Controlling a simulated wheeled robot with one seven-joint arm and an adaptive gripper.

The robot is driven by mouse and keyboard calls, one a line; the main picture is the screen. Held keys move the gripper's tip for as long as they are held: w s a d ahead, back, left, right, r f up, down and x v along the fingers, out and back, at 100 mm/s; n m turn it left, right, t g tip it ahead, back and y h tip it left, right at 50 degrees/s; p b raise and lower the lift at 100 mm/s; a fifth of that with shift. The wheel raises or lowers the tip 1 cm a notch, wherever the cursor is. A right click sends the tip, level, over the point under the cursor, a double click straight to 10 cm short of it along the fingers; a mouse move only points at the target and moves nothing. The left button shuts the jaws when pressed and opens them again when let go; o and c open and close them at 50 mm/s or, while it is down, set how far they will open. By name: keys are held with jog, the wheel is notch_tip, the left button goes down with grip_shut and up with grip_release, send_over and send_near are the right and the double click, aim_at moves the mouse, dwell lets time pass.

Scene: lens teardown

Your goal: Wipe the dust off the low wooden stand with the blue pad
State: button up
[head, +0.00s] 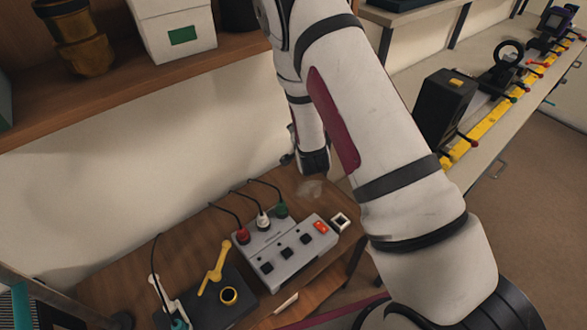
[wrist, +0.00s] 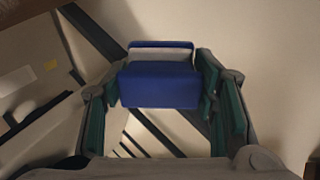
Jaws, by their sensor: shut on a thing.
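The blue pad (wrist: 160,86) sits between the two fingers of my gripper (wrist: 158,92) in the wrist view, and the gripper is shut on it. A pale band shows along the pad's upper part. In the head view my gripper (head: 313,160) points down near the wooden stand (head: 290,182), at its back edge by the wall. My arm hides part of the stand's right side, and I cannot make out the pad there. A pale grey dust patch (head: 311,189) lies on the stand just below the gripper. I cannot tell whether the pad touches the wood.
A grey switch box (head: 290,258) with cables and a small white-framed block (head: 340,221) stand close in front of the dust. A dark base with a yellow lever (head: 215,268) is farther left. A wooden shelf (head: 130,88) with a white box overhangs the back wall.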

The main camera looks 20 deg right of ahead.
jog(key=s+a+f+m+g+y+b, duration=0.2)
jog(key=s+a+f+m+g+b, duration=0.1)
jog(key=s+f+g+b, duration=0.5)
notch_tip(320, 180, down, 3)
jog(key=a+g, duration=0.1)
jog(key=g, duration=0.3)
jog(key=shift+f, duration=0.2)
dwell(0.3)
